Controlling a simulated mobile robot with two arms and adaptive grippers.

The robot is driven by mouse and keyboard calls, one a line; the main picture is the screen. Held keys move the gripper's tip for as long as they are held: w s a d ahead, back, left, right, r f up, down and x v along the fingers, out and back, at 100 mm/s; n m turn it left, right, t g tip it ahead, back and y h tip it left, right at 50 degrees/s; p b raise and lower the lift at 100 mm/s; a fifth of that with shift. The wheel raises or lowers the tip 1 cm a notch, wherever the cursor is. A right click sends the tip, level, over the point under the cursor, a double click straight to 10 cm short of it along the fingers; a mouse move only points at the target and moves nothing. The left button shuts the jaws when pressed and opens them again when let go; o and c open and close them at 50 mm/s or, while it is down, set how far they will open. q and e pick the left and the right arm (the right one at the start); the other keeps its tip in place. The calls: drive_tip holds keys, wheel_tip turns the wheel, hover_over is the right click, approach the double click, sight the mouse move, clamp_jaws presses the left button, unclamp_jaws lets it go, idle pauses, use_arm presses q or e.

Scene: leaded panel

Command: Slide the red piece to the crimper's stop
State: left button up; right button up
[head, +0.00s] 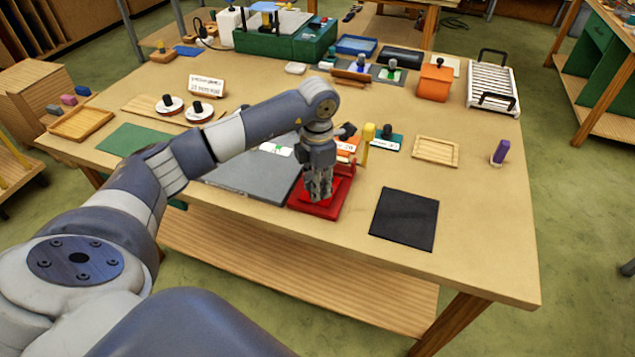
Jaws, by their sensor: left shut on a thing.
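The crimper is a red device with a flat red base (327,208) and a yellow-topped lever (367,140), standing near the middle of the table. My left gripper (319,196) points straight down over the red base, with its fingertips low and close to it. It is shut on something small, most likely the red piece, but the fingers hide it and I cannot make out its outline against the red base. The crimper's stop is also hidden behind the gripper. My right gripper is not in view.
A grey board (250,174) lies just left of the crimper, and a black mat (404,219) lies to its right. A shallow wooden tray (436,151) and a purple-topped tool (500,152) stand further right. The table's front right is clear.

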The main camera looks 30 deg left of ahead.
use_arm(q)
drive_tip(key=shift+f, duration=0.25)
idle(0.8)
drive_tip(key=shift+w+a+b, duration=0.2)
drive_tip(key=shift+w+b, duration=0.45)
drive_tip(key=shift+w, duration=0.15)
idle(0.4)
drive_tip(key=o, duration=1.1)
drive_tip(key=shift+c, duration=0.2)
wheel_tip(320, 180, up, 12)
drive_tip(key=shift+f, duration=0.1)
